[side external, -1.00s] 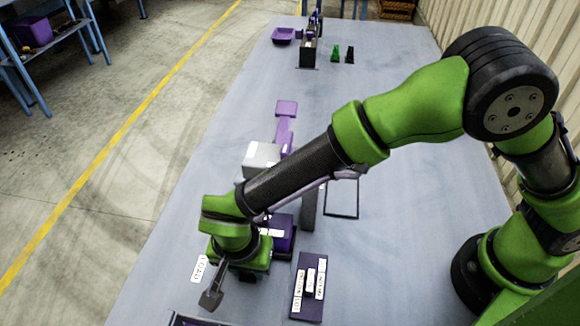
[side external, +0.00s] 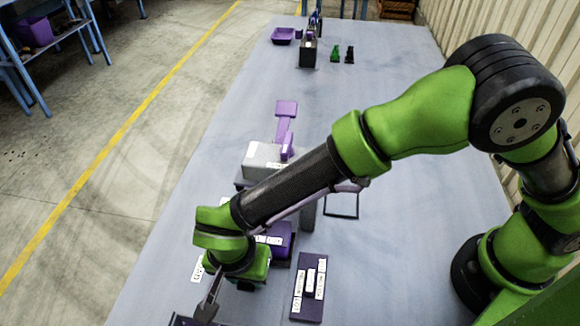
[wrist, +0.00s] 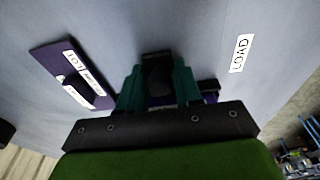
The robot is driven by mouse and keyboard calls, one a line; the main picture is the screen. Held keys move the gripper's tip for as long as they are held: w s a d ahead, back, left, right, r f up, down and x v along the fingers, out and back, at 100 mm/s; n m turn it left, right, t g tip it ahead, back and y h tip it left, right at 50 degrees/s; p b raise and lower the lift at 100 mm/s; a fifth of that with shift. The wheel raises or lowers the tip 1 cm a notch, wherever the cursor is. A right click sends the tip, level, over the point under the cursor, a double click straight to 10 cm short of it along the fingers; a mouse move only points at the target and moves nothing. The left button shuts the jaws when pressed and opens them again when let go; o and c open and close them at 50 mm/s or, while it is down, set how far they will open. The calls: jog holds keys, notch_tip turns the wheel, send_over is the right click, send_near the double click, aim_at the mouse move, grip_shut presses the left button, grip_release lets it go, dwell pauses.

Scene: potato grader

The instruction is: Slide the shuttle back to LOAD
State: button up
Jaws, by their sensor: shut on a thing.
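In the wrist view, my gripper (wrist: 158,80) is shut on a black upright piece, which looks like the shuttle's handle (wrist: 157,72), held between its teal fingers. A little dark purple shows below the fingers; the rest of the shuttle is hidden by my gripper. The white LOAD label (wrist: 238,53) lies on the table to the right of the fingers. In the side view, my gripper (side external: 244,286) is low over the near table, largely hidden by my wrist, and the LOAD label (side external: 198,268) is just left of it.
A purple block (side external: 283,238) with a white label sits right behind my wrist. A dark purple label board (side external: 311,288) lies to the right. A grey-white box (side external: 264,156) stands farther back. A dark tray edge (side external: 180,320) shows at the bottom.

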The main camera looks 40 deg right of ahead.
aim_at(239, 318)
jog(key=s+a, duration=0.3)
jog(key=shift+s+a+f, duration=0.15)
jog(key=shift+s+a, duration=0.15)
jog(key=shift+o, duration=1.3)
jog(key=shift+s+a, duration=0.45)
jog(key=shift+s, duration=0.05)
jog(key=shift+a, duration=0.1)
jog(key=shift+c, duration=1.4)
jog(key=shift+w+d, duration=0.2)
jog(key=shift+d, duration=0.05)
jog(key=shift+s+a, duration=0.1)
jog(key=shift+s+a, duration=0.2)
